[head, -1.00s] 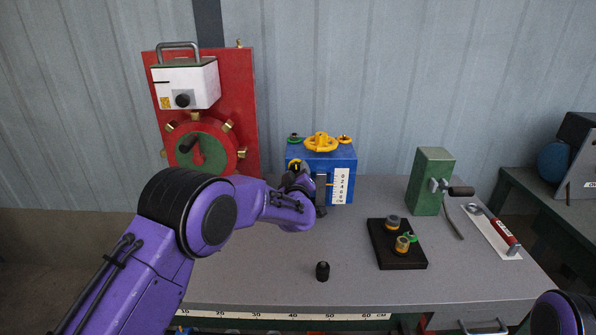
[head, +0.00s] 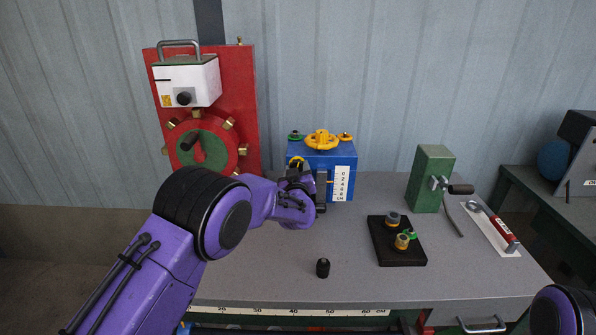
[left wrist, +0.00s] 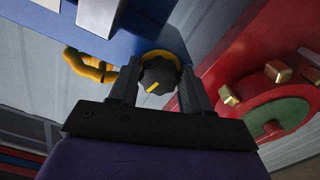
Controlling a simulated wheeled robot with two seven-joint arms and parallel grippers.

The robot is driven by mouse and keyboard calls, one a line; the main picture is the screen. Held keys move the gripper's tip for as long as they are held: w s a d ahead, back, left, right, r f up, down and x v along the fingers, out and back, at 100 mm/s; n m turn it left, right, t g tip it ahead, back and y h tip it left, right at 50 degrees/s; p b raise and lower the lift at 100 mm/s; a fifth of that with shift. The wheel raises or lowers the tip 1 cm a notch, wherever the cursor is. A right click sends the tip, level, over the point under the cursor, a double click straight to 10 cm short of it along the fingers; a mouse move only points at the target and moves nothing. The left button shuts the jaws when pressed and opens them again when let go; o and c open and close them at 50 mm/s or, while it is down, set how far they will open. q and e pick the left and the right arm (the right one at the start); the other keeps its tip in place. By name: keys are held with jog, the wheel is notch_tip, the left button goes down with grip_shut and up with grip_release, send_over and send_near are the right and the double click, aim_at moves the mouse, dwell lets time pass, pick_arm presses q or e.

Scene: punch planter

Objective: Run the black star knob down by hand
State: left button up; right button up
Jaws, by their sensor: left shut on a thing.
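The black star knob (left wrist: 158,74) has a yellow pointer line and a yellow ring (left wrist: 160,55) behind it. It is on the front of the blue box (head: 340,158), left of the white scale (head: 341,183). My left gripper (left wrist: 157,82) is shut on the knob, one finger at each side, in the left wrist view. In the head view the left gripper (head: 302,176) is at the box's front left, and its wrist hides most of the knob. My right gripper is out of view.
A yellow handwheel (head: 321,139) tops the blue box. A red panel (head: 235,90) stands left behind my arm. The table's front middle is mostly clear.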

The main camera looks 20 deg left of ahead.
pick_arm(q)
jog(key=shift+r, duration=0.2)
jog(key=o, duration=1.1)
jog(key=shift+w+f, duration=0.1)
jog(key=shift+c, duration=0.2)
jog(key=b+v, duration=0.2)
jog(key=v, duration=0.8)
jog(key=shift+s, duration=0.25)
jog(key=b+v, duration=0.1)
jog(key=v, duration=0.6)
jog(key=shift+s+d, duration=0.15)
jog(key=shift+s, duration=0.1)
